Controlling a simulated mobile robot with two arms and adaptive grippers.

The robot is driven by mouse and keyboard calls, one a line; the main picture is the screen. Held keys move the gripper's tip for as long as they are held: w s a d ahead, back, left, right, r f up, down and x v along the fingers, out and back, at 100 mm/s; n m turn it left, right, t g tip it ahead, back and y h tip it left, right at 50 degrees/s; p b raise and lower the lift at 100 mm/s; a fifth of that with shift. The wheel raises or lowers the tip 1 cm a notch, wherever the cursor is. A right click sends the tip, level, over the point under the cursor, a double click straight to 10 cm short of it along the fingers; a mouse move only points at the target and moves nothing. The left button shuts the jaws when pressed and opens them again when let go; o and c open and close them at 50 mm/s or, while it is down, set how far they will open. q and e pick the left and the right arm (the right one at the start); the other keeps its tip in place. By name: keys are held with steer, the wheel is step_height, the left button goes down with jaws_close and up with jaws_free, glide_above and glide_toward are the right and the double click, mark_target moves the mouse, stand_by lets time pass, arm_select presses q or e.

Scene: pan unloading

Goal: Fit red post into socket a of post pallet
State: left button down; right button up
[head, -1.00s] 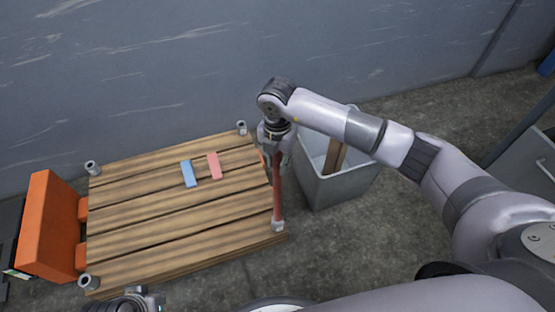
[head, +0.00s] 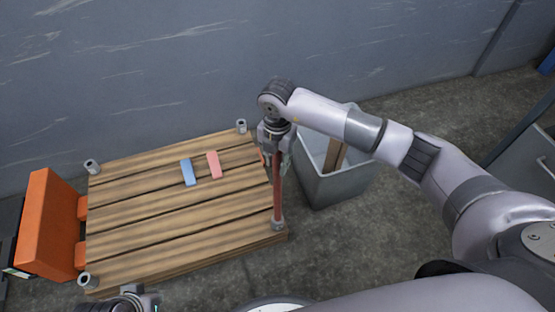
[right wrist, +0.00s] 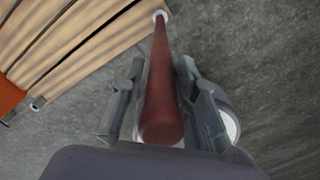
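The red post (head: 278,200) stands about upright at the near right corner of the wooden post pallet (head: 180,235). Its lower end meets the grey socket (head: 278,225) there; how deep it sits is hidden. In the right wrist view the post (right wrist: 161,85) runs away from me to a pale ring (right wrist: 160,15) at the pallet corner. My right gripper (head: 275,158) is around the post's upper part. In the right wrist view its fingers (right wrist: 162,65) stand apart, with gaps beside the post. My left gripper (head: 135,298) shows only partly at the bottom edge.
Other corners carry grey sockets (head: 92,167), (head: 241,127) and (head: 88,281). A blue block (head: 188,172) and a pink block (head: 213,165) lie on the pallet. A grey bin (head: 335,188) stands close right of my right gripper. An orange body (head: 48,225) is at the left.

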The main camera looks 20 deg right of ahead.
steer(key=o, duration=0.4)
step_height(320, 180, up, 12)
stand_by(0.6)
